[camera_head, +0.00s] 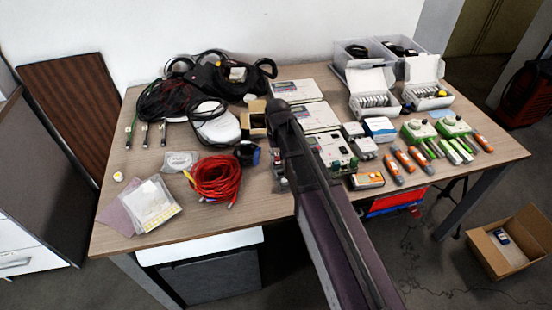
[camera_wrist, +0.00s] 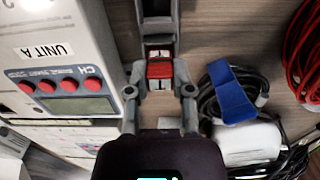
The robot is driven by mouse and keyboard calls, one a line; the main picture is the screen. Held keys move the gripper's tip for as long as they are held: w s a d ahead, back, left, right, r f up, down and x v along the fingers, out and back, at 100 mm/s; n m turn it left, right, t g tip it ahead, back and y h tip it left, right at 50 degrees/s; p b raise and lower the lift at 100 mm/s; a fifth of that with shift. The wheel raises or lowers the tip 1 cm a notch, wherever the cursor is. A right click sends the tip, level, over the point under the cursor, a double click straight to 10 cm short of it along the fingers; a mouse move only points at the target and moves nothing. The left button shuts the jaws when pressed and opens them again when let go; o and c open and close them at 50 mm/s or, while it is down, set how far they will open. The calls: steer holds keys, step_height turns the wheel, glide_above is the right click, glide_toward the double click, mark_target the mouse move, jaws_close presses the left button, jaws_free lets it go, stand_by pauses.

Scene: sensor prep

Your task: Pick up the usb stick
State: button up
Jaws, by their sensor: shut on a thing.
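In the wrist view my gripper (camera_wrist: 160,75) is shut on a small red piece with a pale metallic end, which appears to be the usb stick (camera_wrist: 160,70). The stick sits between the two fingertips. Beyond it is a dark grey, frame-like shape; whether the stick still touches it or the tabletop cannot be told.
A white device marked UNIT A (camera_wrist: 60,60) stands close left of my gripper. Black cable with a blue strap (camera_wrist: 232,95) and red cable (camera_wrist: 305,55) lie right.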

step_height(320, 180, up, 3)
steer(key=p, duration=0.3)
steer(key=shift+r, duration=0.15)
steer(key=s+d+r+p, duration=0.1)
steer(key=s+d, duration=0.1)
steer(key=s, duration=0.5)
steer(key=s+d+p, duration=0.1)
steer(key=s+d, duration=0.1)
steer(key=s, duration=0.6)
steer(key=shift+s+d+r, duration=0.2)
steer(key=shift+d+r, duration=0.1)
steer(key=shift+r, duration=0.05)
steer(key=shift+w, duration=0.1)
steer(key=w+d, duration=0.2)
steer(key=w, duration=0.2)
steer(key=w+d+r+p, duration=0.1)
steer(key=w+d, duration=0.1)
steer(key=w, duration=0.3)
steer(key=w+d+r+p, duration=0.1)
steer(key=w+d, duration=0.1)
steer(key=w, duration=0.3)
steer(key=shift+w, duration=0.25)
steer(key=w+d+r+p, duration=0.1)
steer(key=w+d, duration=0.9)
steer(key=w, duration=0.2)
steer(key=shift+w+d+r+p, duration=0.3)
steer(key=shift+w, duration=0.05)
